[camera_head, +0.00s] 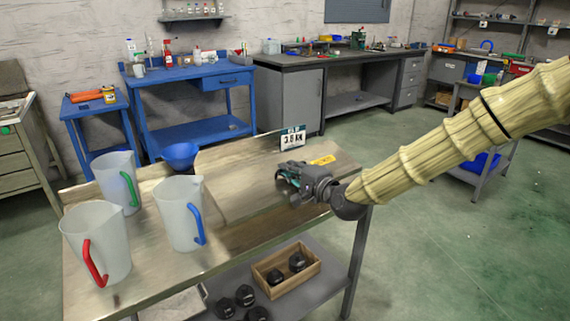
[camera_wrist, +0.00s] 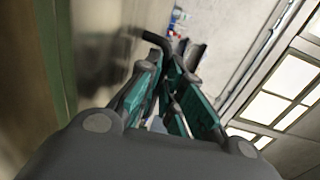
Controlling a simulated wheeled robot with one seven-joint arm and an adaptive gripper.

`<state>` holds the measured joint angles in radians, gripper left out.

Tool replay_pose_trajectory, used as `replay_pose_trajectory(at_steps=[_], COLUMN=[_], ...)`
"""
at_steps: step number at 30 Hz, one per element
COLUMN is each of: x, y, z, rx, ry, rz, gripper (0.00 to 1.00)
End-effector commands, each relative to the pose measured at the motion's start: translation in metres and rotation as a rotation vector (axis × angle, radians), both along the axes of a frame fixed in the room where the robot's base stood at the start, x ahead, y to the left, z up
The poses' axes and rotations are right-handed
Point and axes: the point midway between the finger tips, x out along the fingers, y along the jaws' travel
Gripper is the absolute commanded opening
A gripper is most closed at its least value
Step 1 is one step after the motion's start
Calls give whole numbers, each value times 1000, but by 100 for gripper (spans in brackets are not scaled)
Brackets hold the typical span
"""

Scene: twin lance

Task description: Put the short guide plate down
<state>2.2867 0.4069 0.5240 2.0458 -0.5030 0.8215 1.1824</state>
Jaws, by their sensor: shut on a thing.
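My gripper (camera_head: 287,176), with teal fingers, is over the right part of the wooden board on the near table, pointing left. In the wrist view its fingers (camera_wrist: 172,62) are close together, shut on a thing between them. The held short guide plate is mostly hidden by the fingers, and its outline cannot be made out in either view. I cannot tell whether it touches the board. The pale wooden board (camera_head: 235,190) lies on the table (camera_head: 135,262). A yellow label (camera_head: 322,160) and a small sign reading "3.8 KN" (camera_head: 293,138) are just behind my gripper.
Several pitchers stand on the left: red-handled (camera_head: 105,235), green-handled (camera_head: 112,172) and blue-handled (camera_head: 180,212). A blue bowl (camera_head: 182,154) is at the back edge. The lower shelf holds a wooden crate (camera_head: 310,270) and dark round weights. The board's left part is clear.

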Motion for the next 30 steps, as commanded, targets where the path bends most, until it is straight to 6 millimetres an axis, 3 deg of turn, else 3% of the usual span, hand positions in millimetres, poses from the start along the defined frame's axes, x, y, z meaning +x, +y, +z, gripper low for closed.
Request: replay_pose_trajectory(at_steps=[18, 30], x=[1, 1], y=[1, 0], z=[-48, -52], rx=[2, 3], ry=[-5, -4], rz=[0, -1], gripper=[0, 0])
